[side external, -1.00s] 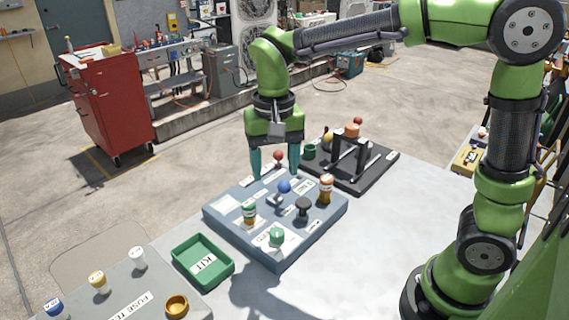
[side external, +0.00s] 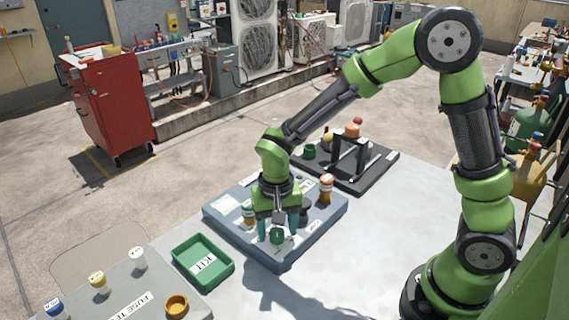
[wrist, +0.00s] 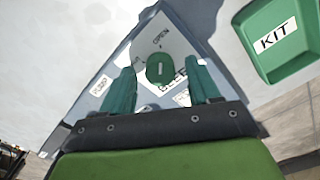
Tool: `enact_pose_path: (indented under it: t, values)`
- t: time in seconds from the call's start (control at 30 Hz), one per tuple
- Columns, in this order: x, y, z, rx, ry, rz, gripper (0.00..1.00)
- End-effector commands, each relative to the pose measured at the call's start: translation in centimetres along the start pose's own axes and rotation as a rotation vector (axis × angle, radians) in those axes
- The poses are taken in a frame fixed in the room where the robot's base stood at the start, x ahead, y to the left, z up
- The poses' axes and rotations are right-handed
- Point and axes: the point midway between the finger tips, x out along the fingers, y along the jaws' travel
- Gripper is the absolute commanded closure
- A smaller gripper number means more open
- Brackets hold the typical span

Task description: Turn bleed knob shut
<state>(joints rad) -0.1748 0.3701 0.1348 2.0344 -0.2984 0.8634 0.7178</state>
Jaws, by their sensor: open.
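The bleed knob is a round green knob (side external: 277,237) with a white mark, at the near corner of the blue-grey panel (side external: 284,262). In the wrist view the green knob (wrist: 160,69) sits on a white label plate, where the word OPEN can be read. My gripper (side external: 277,238) points down over this corner, with one teal finger on each side of the knob. In the wrist view my fingers (wrist: 160,85) are apart, with the knob between and slightly beyond them. I cannot tell whether they touch it.
A green KIT tray (side external: 203,262) stands left of the panel. An orange-capped part (side external: 326,189) and a dark knob (side external: 305,208) stand on the panel near my gripper. A black stand (side external: 350,165) is behind. The tabletop to the right is clear.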

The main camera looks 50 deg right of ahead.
Motion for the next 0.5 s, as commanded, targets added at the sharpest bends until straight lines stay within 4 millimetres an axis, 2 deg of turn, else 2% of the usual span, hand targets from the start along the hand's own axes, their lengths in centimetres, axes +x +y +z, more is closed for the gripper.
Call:
enact_pose_path:
  t: [0.33,0.5]
  values:
    - [0.36,0.00,0.01,0.000,0.000,0.000,0.40]
    - [0.33,0.00,0.00,0.000,0.000,0.000,0.67]
